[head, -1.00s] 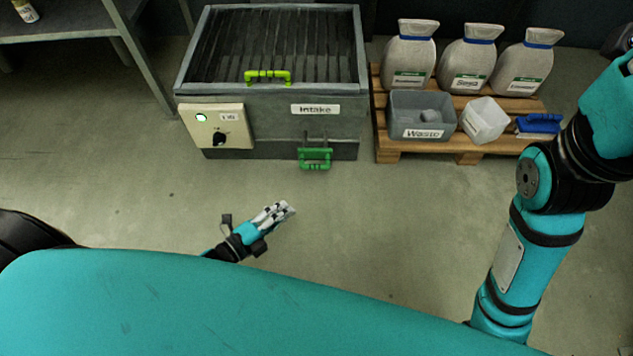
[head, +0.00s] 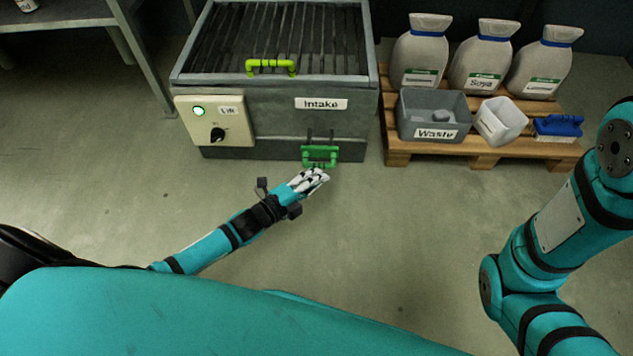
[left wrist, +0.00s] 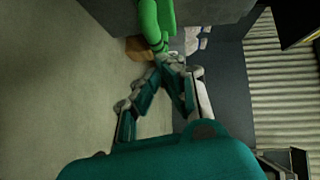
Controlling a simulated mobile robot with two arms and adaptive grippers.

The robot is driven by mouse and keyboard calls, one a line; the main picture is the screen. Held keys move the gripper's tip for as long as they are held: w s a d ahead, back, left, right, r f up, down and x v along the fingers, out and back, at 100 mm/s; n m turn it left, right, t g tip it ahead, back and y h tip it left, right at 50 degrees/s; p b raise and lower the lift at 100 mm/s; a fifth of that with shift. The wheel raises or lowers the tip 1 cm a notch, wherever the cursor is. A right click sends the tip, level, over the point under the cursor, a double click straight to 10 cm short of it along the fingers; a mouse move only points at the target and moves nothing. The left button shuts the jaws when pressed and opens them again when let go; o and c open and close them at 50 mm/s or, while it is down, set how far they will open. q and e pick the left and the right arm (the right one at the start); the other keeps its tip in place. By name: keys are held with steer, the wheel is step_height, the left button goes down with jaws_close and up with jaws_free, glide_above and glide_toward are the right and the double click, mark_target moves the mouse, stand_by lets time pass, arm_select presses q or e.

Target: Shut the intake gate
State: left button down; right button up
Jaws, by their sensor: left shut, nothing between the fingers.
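The grey intake box (head: 271,108) stands ahead, with an "Intake" label (head: 321,104) on its front. A green handle (head: 320,153) on two dark upright strips sits low on that front, below the label; I take it as the gate's handle. My left gripper (head: 320,173) is shut and empty, just below and in front of this handle. In the left wrist view the green handle (left wrist: 153,24) is just beyond the fingertips (left wrist: 172,62); I cannot tell whether they touch. My right arm shows at the right, but its gripper is out of view.
A yellow-green handle (head: 271,66) is on the box's slatted top. A control panel (head: 214,120) with a lit lamp and black knob is at left. The floor in front is clear.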

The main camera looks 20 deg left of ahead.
mark_target(311, 165)
arm_select(q)
steer(key=shift+w, duration=0.1)
steer(key=w, duration=0.2)
steer(key=w+a, duration=0.1)
steer(key=w, duration=0.1)
steer(key=shift+w+a, duration=0.2)
steer(key=shift+w, duration=0.05)
steer(key=shift+w+a, duration=0.15)
steer(key=shift+w, duration=0.15)
